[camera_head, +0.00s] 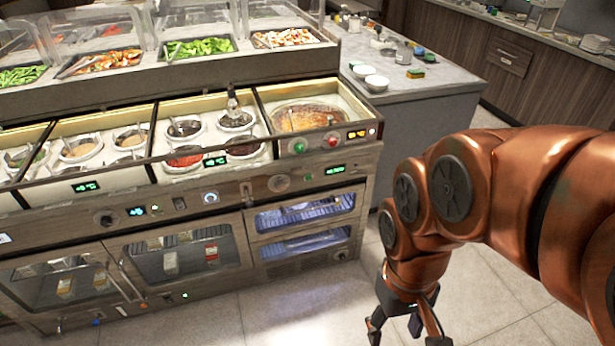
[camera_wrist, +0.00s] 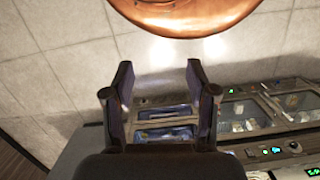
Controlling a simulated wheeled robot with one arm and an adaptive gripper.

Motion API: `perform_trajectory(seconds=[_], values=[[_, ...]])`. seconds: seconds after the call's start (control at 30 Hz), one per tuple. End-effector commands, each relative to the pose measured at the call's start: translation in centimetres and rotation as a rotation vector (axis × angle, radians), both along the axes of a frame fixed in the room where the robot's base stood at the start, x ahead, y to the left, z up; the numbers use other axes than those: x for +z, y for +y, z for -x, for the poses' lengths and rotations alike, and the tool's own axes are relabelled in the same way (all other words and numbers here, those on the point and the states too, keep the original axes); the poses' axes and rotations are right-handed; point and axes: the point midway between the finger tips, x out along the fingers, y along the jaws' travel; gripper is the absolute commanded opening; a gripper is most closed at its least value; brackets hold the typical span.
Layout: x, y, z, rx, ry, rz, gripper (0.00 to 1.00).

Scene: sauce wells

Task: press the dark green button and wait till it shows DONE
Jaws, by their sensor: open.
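A round green button (camera_head: 299,147) is on the front edge of the counter, below the pan of orange-brown sauce (camera_head: 305,115). A red button (camera_head: 333,140) is to its right. A small lit orange display (camera_head: 355,134) is right of the red button; its text is too small to read. My gripper (camera_head: 406,328) hangs low over the floor, right of and well apart from the counter and buttons. It is open and empty. In the wrist view my gripper (camera_wrist: 160,80) has its two fingers apart, with the counter's lower front beyond them.
Several sauce wells (camera_head: 186,160) fill the counter to the left. Food trays (camera_head: 198,48) stand on the raised shelf behind. A grey side counter (camera_head: 430,100) with white bowls (camera_head: 376,83) is at the back. Open tiled floor (camera_head: 300,310) lies in front.

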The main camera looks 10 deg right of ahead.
Motion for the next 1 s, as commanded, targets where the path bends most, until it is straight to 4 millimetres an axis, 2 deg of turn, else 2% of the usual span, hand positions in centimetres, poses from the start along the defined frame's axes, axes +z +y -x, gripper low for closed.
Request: perform_trajectory(seconds=[0.07,0.5,1.0], values=[[0.00,0.00,0.00,0.000,0.000,0.000,0.46],[0.00,0.00,0.00,0.000,0.000,0.000,0.00],[0.00,0.00,0.00,0.000,0.000,0.000,0.00]])
